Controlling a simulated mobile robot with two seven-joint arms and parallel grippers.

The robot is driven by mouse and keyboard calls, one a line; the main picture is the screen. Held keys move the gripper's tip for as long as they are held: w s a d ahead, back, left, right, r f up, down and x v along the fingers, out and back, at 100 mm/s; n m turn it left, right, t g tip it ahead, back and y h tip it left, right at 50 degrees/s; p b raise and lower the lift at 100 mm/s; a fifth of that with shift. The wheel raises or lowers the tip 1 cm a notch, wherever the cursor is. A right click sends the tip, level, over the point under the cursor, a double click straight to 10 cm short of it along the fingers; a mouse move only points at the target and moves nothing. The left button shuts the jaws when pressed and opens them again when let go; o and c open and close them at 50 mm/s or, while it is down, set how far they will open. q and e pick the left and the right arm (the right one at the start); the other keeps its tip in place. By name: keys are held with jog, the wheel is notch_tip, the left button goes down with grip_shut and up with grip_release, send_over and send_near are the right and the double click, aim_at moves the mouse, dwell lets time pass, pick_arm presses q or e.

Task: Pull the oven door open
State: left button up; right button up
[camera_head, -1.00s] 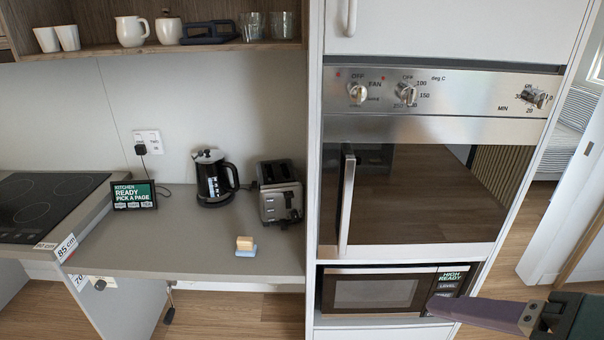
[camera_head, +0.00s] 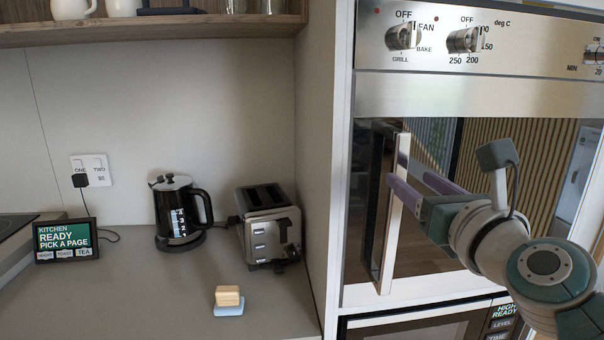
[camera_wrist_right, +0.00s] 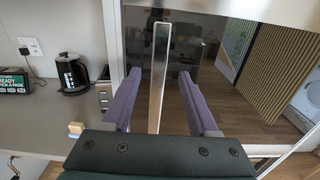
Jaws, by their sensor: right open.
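The oven door (camera_head: 445,262) is a dark glass panel that looks shut, with a long upright metal handle (camera_head: 391,235) along its left side. My right gripper (camera_head: 409,177) is at the handle, with its two purple fingers pointing toward the door. In the right wrist view, the handle (camera_wrist_right: 158,95) stands upright between the spread fingers, with a gap on each side. The gripper is open and holds nothing. In the head view, the nearer finger crosses in front of the handle. My left gripper is not in view.
Oven knobs (camera_head: 464,40) are on the steel panel above the door. A microwave (camera_head: 420,328) sits below. Left of the tall cabinet, the counter (camera_head: 150,305) holds a toaster (camera_head: 268,228), a black kettle (camera_head: 180,212), a small screen (camera_head: 66,240) and a wooden block (camera_head: 228,296).

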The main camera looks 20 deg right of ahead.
aim_at(402, 172)
jog(key=b+x, duration=0.1)
jog(key=x, duration=0.3)
jog(key=shift+w+f+b, duration=0.15)
jog(key=shift+b, duration=0.15)
jog(key=shift+w+d, duration=0.15)
jog(key=shift+w, duration=0.5)
jog(key=shift+c, duration=0.3)
grip_shut()
